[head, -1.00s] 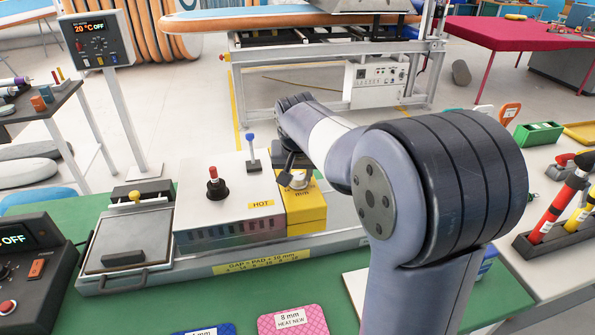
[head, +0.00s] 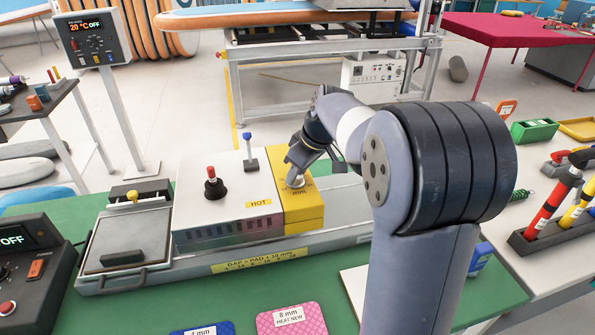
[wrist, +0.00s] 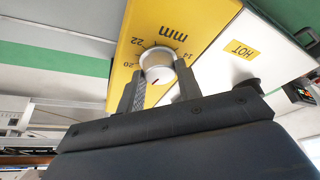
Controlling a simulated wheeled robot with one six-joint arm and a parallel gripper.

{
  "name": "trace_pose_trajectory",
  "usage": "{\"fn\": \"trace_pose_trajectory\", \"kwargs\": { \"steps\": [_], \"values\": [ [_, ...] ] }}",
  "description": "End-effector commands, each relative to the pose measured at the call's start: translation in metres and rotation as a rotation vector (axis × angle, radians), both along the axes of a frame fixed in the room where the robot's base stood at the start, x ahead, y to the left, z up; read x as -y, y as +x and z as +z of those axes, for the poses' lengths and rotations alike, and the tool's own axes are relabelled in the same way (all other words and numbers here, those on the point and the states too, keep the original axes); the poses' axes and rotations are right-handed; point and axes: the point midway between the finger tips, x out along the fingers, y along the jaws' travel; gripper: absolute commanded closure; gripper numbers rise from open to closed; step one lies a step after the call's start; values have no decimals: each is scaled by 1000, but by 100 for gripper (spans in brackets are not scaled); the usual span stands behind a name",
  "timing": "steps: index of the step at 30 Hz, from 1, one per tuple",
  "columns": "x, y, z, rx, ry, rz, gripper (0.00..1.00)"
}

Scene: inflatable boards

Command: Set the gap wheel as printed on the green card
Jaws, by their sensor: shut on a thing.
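The gap wheel (wrist: 158,70) is a round pale knob on a yellow block marked mm (wrist: 185,25), which also shows in the head view (head: 305,213). Printed numbers around the wheel include 14, 20 and 22. A short dark red mark shows on the wheel's face, on the side toward my gripper; I cannot tell which number it meets. My gripper (wrist: 160,85) is shut on the gap wheel, one dark finger on each side of it. In the head view my gripper (head: 295,178) comes down onto the wheel from above. I see no green card in these frames.
A white housing labelled HOT (head: 225,200), with red and blue-topped levers, adjoins the yellow block. A yellow strip (head: 260,261) reads GAP = PAD + 10 mm. Blue (head: 203,331) and pink (head: 292,319) cards lie in front. A tool rack (head: 560,235) stands right.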

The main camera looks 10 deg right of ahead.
Motion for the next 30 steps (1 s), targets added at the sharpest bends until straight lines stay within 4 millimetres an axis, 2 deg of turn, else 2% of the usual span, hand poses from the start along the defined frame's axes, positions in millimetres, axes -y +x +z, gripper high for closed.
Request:
{"fn": "trace_pose_trajectory", "kwargs": {
  "steps": [30],
  "values": [
    [3,7,1,-2,-1,953,89]
  ]
}}
